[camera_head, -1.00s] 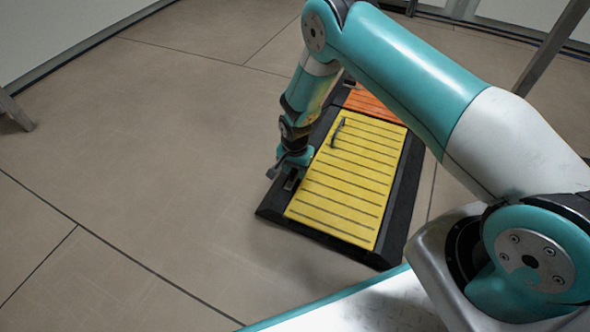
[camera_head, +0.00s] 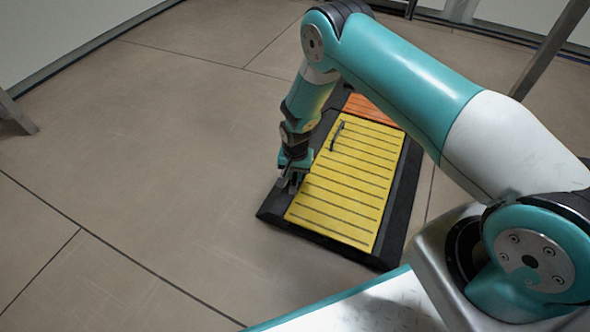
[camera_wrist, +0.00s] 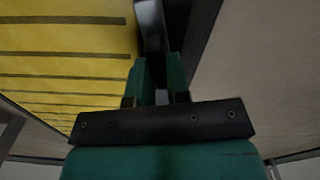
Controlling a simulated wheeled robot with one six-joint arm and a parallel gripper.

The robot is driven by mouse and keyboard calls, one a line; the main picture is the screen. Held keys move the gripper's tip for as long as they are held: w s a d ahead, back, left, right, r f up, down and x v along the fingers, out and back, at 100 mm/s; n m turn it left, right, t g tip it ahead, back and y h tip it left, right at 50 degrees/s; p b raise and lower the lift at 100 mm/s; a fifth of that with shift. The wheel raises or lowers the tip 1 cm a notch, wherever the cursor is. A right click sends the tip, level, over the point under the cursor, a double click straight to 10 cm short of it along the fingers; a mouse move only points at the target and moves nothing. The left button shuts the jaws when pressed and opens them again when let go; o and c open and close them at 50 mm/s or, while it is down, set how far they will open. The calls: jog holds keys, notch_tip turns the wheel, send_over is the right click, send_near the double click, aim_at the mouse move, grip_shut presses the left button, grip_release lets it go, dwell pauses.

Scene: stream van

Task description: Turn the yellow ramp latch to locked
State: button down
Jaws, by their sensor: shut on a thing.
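The yellow ramp panel (camera_head: 345,185), ribbed with dark lines, lies flat in a black frame on the floor. My gripper (camera_head: 292,182) points down at the left side of this frame, beside the panel's left edge. In the wrist view, my gripper's (camera_wrist: 158,78) two green fingers are shut on a dark, shiny bar, which I take to be the latch (camera_wrist: 151,30). The yellow panel (camera_wrist: 60,60) lies to the left of the fingers there. In the head view the gripper mostly hides the latch, so its position cannot be told.
A black handle (camera_head: 336,136) stands on the yellow panel's far left part. An orange panel (camera_head: 370,108) lies beyond it, partly behind my arm. Bare tiled floor (camera_head: 150,190) is clear to the left. A grey post (camera_head: 548,50) stands at the far right.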

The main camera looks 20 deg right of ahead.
jog(key=n+p, duration=0.2)
jog(key=n, duration=0.2)
jog(key=shift+d+r+n, duration=0.1)
jog(key=shift+n, duration=0.2)
jog(key=n+p, duration=0.1)
jog(key=n, duration=0.2)
jog(key=shift+d+n, duration=0.1)
jog(key=shift+n, duration=0.2)
jog(key=n+p, duration=0.1)
jog(key=n, duration=0.5)
jog(key=shift+d+n, duration=0.15)
jog(key=shift+n, duration=0.25)
jog(key=shift+w, duration=0.1)
jog(key=c, duration=1.1)
grip_release()
notch_tip(320, 180, up, 17)
jog(key=p, duration=0.8)
jog(key=shift+r, duration=0.1)
